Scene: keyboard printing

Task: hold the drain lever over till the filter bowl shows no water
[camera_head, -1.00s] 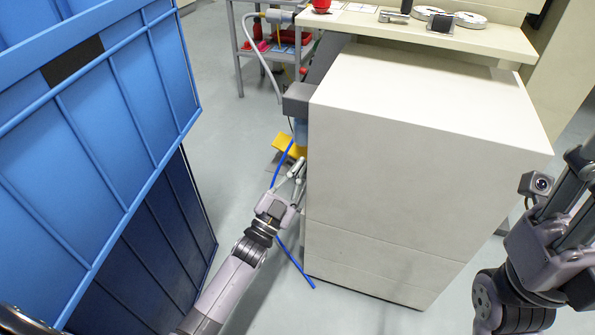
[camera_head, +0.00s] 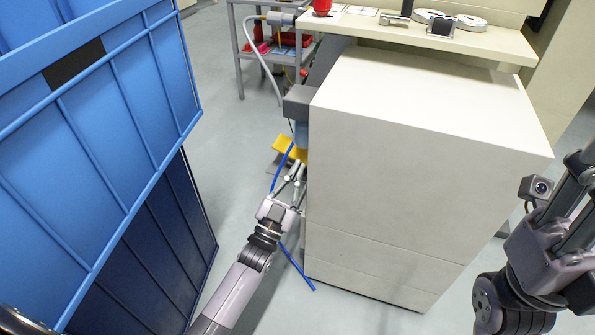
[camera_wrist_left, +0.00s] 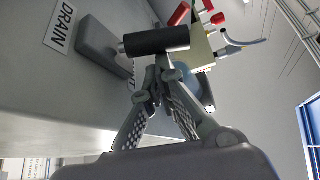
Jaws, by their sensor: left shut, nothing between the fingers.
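The drain lever (camera_wrist_left: 155,40) shows in the left wrist view as a black cylindrical grip near a "DRAIN" label (camera_wrist_left: 62,25) on the pale cabinet side. My left gripper (camera_wrist_left: 162,72) is shut and empty, its fingertips just below the grip; I cannot tell if they touch it. In the head view my left gripper (camera_head: 296,172) is beside the cabinet's left side. The filter bowl, a bluish part (camera_wrist_left: 207,92), is partly hidden behind the fingers; it also shows in the head view (camera_head: 300,133). Its water level cannot be made out. My right gripper (camera_head: 565,225) is at the right edge.
The big pale cabinet (camera_head: 410,180) fills the middle. A blue hose (camera_head: 296,266) runs down to the floor. A grey shelf cart (camera_head: 240,50) stands behind.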

